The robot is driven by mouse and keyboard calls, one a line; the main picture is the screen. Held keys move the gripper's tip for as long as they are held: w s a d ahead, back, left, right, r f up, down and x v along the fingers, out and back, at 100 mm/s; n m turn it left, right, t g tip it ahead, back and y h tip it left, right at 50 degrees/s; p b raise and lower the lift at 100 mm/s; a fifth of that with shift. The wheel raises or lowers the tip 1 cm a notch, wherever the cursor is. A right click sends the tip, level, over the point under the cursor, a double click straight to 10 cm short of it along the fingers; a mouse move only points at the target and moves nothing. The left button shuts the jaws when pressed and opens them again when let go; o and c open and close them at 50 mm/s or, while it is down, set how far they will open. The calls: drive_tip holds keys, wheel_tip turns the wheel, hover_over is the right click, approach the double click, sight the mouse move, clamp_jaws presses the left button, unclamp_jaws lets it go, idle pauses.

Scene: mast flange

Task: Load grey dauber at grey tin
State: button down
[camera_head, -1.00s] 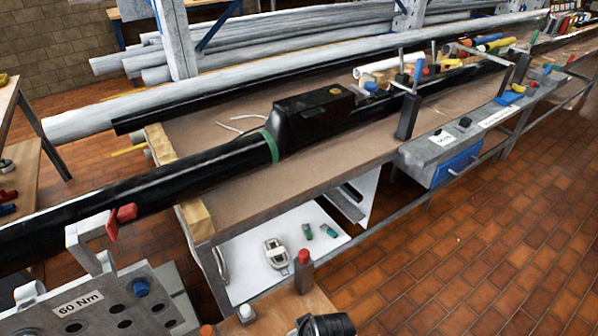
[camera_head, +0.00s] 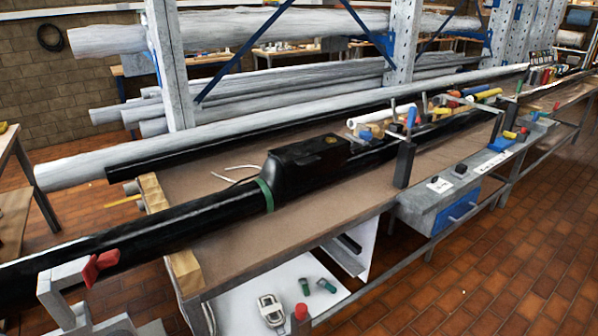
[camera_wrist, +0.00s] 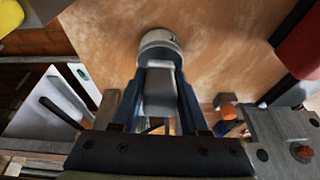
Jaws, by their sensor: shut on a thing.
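In the wrist view my gripper (camera_wrist: 160,112) is shut on a grey block-shaped piece, which looks like the grey dauber (camera_wrist: 160,92). Just beyond its far end is a round, pale grey thing with a light rim, which looks like the grey tin (camera_wrist: 160,40). It stands over a brown wooden surface. The dauber's far end meets or overlaps the tin in the picture; I cannot tell whether it is inside, touching or above it. The dauber's lower end is hidden. My gripper is not in the head view.
In the wrist view a red thing (camera_wrist: 301,40) is at upper right, and a grey metal plate (camera_wrist: 275,135) with an orange-topped piece is at lower right. In the head view a long black mast (camera_head: 130,236) lies along the workbench (camera_head: 322,206). A red-topped piece (camera_head: 300,311) is at the bottom.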

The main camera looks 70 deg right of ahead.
drive_tip(key=shift+f+b, duration=0.35)
drive_tip(key=shift+f, duration=0.15)
idle(0.6)
drive_tip(key=shift+a+f, duration=0.1)
idle(1.3)
drive_tip(key=shift+p, duration=0.3)
wheel_tip(320, 180, up, 7)
drive_tip(key=p, duration=0.7)
